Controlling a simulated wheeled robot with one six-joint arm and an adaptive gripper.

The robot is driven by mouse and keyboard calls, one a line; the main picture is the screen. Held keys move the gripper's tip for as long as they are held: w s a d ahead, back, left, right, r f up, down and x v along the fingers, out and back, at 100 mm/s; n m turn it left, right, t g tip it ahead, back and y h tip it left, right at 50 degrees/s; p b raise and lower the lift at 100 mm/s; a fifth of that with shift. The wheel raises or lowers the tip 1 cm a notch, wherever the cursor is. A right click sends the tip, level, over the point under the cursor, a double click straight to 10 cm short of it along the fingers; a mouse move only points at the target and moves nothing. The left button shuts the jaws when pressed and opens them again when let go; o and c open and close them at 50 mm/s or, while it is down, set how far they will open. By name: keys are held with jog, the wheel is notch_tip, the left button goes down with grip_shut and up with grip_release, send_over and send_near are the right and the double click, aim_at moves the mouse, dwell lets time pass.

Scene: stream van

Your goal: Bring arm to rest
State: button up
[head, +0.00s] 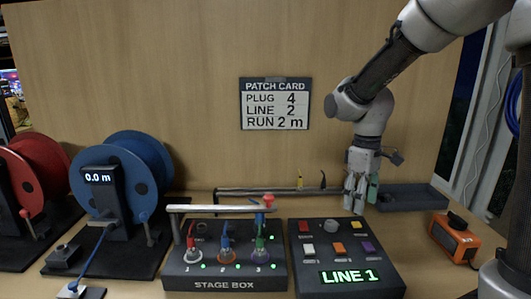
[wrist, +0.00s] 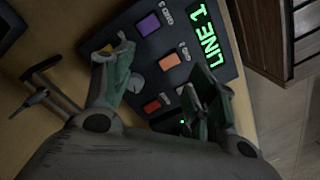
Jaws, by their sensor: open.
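My arm comes in from the top right in the head view. My gripper (head: 361,193) points down over the back right corner of the button box (head: 378,263), above the bench. In the wrist view my gripper (wrist: 165,82) has its two green-padded fingers spread apart, with nothing between them but the view of the button box (wrist: 150,62) below. The box has several coloured buttons, a grey knob (head: 330,226) and a green display (head: 348,276) reading LINE 1. Whether a fingertip touches the box cannot be told.
A stage box (head: 225,285) with several coloured plugs and a rail stands left of the button box. A blue reel (head: 148,165) reading 0.0 m and a red reel (head: 40,160) stand further left. A dark tray (head: 412,198) and an orange device (head: 455,238) lie right. A patch card (head: 275,104) hangs behind.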

jog(key=s+d+r+m+t, duration=0.2)
jog(key=s+d+r+m, duration=0.2)
jog(key=s, duration=0.5)
jog(key=s+d+r+m+t, duration=0.3)
jog(key=s+d+r+m, duration=0.1)
jog(key=s+d, duration=0.3)
jog(key=shift+s+r+m, duration=0.3)
jog(key=shift+s+r, duration=0.55)
jog(key=shift+s, duration=0.2)
